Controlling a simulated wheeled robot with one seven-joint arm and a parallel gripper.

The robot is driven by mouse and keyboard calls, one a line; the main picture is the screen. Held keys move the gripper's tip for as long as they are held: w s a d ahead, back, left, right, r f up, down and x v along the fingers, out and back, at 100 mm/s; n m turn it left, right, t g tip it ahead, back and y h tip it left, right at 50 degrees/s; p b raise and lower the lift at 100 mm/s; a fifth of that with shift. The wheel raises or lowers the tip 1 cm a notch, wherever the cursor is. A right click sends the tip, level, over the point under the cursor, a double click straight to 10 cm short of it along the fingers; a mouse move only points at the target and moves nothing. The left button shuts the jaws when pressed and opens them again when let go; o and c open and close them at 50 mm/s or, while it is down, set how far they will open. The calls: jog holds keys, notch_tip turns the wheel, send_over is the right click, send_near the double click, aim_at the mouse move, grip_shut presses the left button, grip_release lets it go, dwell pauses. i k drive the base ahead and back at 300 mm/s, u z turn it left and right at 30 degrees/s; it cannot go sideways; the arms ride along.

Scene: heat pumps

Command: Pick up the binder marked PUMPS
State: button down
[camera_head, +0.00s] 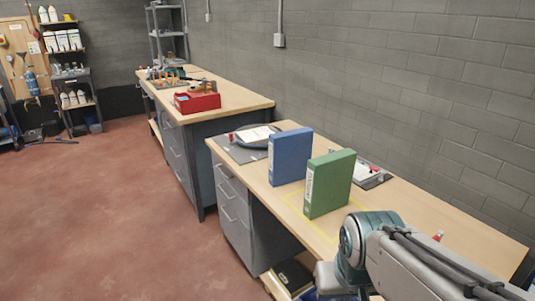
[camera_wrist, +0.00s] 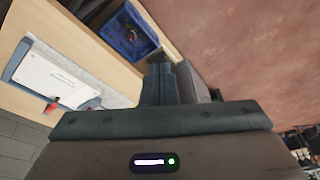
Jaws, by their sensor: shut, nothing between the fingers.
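A blue binder (camera_head: 290,156) and a green binder (camera_head: 329,184) stand upright on the near wooden bench (camera_head: 450,240), the green one closer to me. Each has a white label on its spine, but the print is too small to read, so I cannot tell which is marked PUMPS. My gripper (camera_wrist: 170,80) shows in the wrist view with its fingers together and empty. In the head view my arm is at the lower right, in front of the green binder, and the gripper itself is not visible. Neither binder can be made out in the wrist view.
A dark round tray with papers (camera_head: 255,136) lies behind the blue binder. A clipboard (camera_head: 368,173) lies right of the green binder. A blue crate (camera_wrist: 130,33) and a white sheet on a blue-edged board (camera_wrist: 50,77) show in the wrist view. The red floor (camera_head: 100,200) at left is clear.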

aim_at(290, 152)
jog(key=u, duration=0.4)
jog(key=k, duration=1.1)
jog(key=u, duration=0.95)
jog(key=i, duration=2)
jog(key=z, duration=0.75)
jog(key=i, duration=1.15)
jog(key=z, duration=1.45)
jog(key=i, duration=0.6)
jog(key=z, duration=0.55)
